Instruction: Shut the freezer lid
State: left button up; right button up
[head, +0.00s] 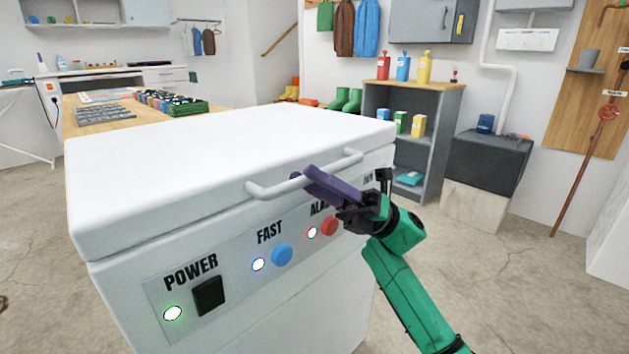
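The white chest freezer (240,290) stands in front of me, its control panel facing me. Its lid (230,165) lies flat on the body, and no open gap shows at the front or left edge. A white bar handle (290,186) runs along the lid's front edge. My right gripper (318,180) is at the right part of the handle, its purple fingers overlapping the bar in the picture. I cannot tell whether the fingers are apart or closed on it. My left gripper is not in view.
A wooden table (115,112) with several small items stands behind the freezer at left. A grey shelf (425,140) with bottles and boxes and a dark box (488,165) on a pale block stand at right. Bare floor (520,290) lies at front right.

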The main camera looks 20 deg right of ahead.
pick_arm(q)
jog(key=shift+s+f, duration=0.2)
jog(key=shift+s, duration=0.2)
pick_arm(e)
jog(key=v, duration=1.4)
jog(key=shift+d+f, duration=0.2)
